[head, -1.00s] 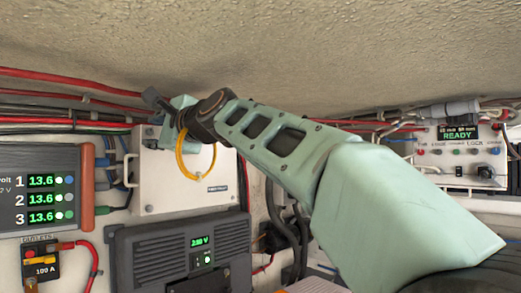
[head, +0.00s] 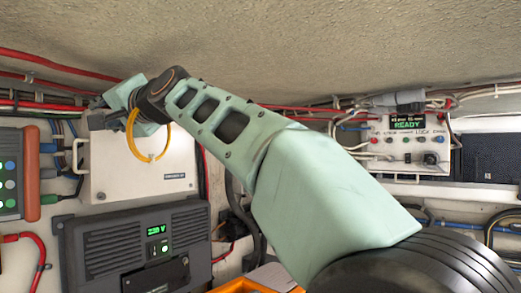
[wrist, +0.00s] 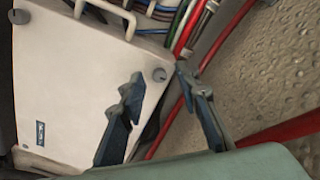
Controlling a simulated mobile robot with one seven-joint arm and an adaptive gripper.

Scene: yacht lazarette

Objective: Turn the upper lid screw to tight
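The white box lid (head: 130,170) hangs on the back wall at left in the head view, and fills the left of the wrist view (wrist: 75,90). The upper lid screw (wrist: 159,74) is a round grey knob at the lid's corner; the head view does not show it clearly. A lower lid screw (wrist: 18,16) also shows in the head view (head: 101,196). My gripper (wrist: 160,78) is open, fingers spread and empty. In the wrist view the upper screw appears between the fingertips, without clear contact; the depth gap cannot be judged. In the head view the gripper is near the box's top edge.
Red and black cables (head: 40,105) run along the wall above the box, close to my gripper. A metal handle (head: 77,155) stands out at the box's left. A dark charger unit (head: 135,250) sits below. A yellow cable loop (head: 135,150) hangs by my wrist.

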